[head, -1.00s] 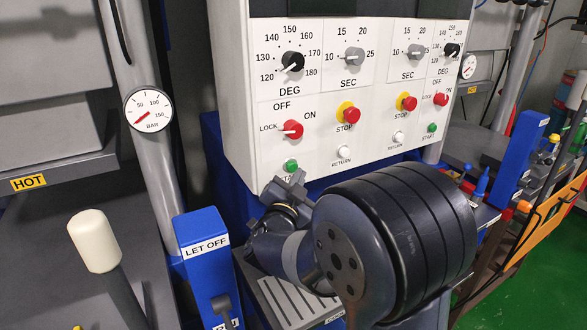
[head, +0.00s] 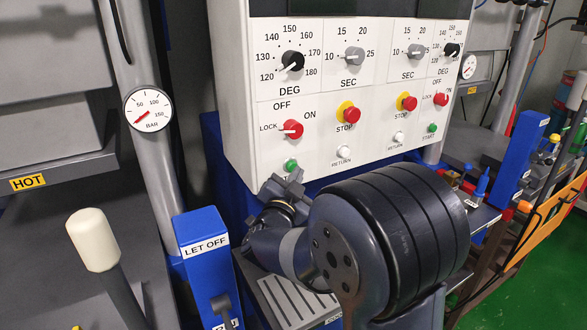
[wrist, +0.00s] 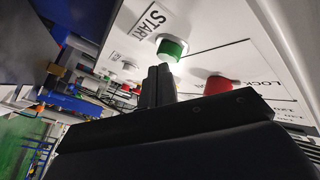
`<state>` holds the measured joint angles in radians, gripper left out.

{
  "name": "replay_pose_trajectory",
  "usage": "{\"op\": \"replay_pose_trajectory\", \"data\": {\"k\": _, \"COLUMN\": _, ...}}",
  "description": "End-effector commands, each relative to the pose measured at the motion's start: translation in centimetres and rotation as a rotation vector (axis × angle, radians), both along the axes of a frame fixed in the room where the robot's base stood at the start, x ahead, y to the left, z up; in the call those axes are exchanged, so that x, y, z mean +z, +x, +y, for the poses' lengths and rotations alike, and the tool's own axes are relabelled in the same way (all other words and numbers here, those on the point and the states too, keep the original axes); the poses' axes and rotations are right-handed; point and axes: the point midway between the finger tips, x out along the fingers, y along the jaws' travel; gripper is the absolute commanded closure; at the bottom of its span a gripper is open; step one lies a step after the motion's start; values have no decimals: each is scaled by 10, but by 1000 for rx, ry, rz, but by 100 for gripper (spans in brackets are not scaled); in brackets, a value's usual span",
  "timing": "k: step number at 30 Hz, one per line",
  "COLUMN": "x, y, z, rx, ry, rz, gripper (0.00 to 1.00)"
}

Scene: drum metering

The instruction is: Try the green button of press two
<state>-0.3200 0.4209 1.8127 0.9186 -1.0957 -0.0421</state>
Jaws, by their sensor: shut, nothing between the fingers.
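The white control panel (head: 325,90) has two sets of controls side by side. The left set has a green button (head: 291,165), and the right set has another green button (head: 432,128). Which one belongs to press two is not marked in view. My gripper (head: 287,182) is just below the left green button and covers its label. In the wrist view, my gripper (wrist: 158,71) is shut and empty, its fingertips close below a green button (wrist: 171,48) beside a START label (wrist: 152,18). I cannot tell whether they touch.
A red LOCK knob (head: 292,129), a red STOP button (head: 350,114) and a white RETURN button (head: 343,151) are close by on the panel. A blue LET OFF box (head: 203,262) and a lever with a cream knob (head: 92,240) stand at lower left.

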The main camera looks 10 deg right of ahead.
Motion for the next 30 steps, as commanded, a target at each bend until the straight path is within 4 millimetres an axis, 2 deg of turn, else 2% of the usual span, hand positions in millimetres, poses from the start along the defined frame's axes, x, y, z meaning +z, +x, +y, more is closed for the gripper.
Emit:
{"op": "replay_pose_trajectory", "data": {"k": 19, "x": -1, "y": 8, "z": 2, "rx": 1, "ry": 0, "rz": 1, "gripper": 100}}
{"op": "replay_pose_trajectory", "data": {"k": 30, "x": 0, "y": 5, "z": 2, "rx": 0, "ry": 0, "rz": 0, "gripper": 100}}
